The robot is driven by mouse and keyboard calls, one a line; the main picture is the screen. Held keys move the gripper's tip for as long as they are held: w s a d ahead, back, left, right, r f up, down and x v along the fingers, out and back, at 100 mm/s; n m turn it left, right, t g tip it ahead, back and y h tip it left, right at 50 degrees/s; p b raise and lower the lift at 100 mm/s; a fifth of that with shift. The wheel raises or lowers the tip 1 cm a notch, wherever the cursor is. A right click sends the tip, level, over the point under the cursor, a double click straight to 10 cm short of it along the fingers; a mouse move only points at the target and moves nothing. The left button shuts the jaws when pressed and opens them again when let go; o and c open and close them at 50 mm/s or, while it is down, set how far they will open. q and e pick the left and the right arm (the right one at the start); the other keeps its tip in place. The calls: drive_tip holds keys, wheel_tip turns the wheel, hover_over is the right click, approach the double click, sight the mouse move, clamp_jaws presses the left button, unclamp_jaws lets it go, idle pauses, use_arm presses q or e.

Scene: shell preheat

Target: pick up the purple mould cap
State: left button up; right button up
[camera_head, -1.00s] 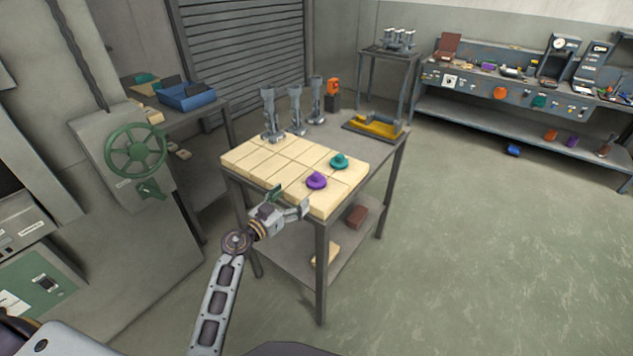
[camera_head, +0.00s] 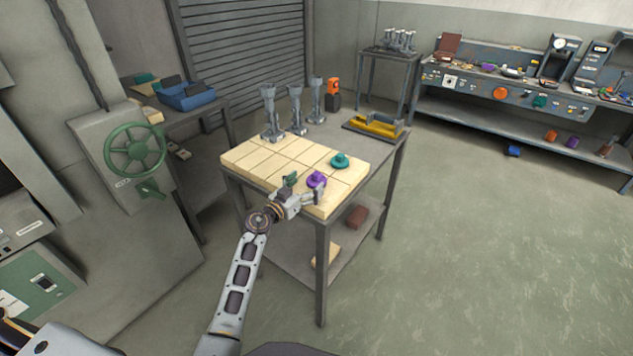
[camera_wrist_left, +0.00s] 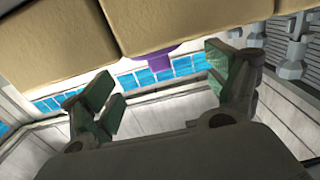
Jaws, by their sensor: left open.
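The purple mould cap (camera_head: 316,179) lies on the pale block surface of the table, near its front edge. My left gripper (camera_head: 304,187) is open at that edge, its fingers close to the cap, one on each side as seen in the picture. In the left wrist view, part of the purple cap (camera_wrist_left: 160,58) shows between and beyond the open fingers of my left gripper (camera_wrist_left: 158,75); a pale block hides part of it. I cannot tell whether a finger touches it. My right gripper is not in view.
A teal cap (camera_head: 340,161) sits on the blocks (camera_head: 262,157) just behind and right of the purple one. Several grey metal stands (camera_head: 296,110) and an orange-topped device (camera_head: 333,92) stand at the back. A yellow tool (camera_head: 374,126) lies at the back right.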

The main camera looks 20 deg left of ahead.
sight(314, 177)
use_arm(q)
drive_tip(key=shift+w+d, duration=0.1)
drive_tip(key=shift+w, duration=0.25)
drive_tip(key=shift+b+x, duration=0.55)
drive_tip(key=shift+x, duration=1.55)
drive_tip(key=shift+w+d+r, duration=0.1)
drive_tip(key=shift+w, duration=0.2)
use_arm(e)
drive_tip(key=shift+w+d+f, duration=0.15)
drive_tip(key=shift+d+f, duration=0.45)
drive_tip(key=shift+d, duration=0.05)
use_arm(q)
drive_tip(key=shift+c, duration=0.5)
drive_tip(key=c, duration=1)
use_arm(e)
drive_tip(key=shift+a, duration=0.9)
use_arm(q)
drive_tip(key=shift+r, duration=0.1)
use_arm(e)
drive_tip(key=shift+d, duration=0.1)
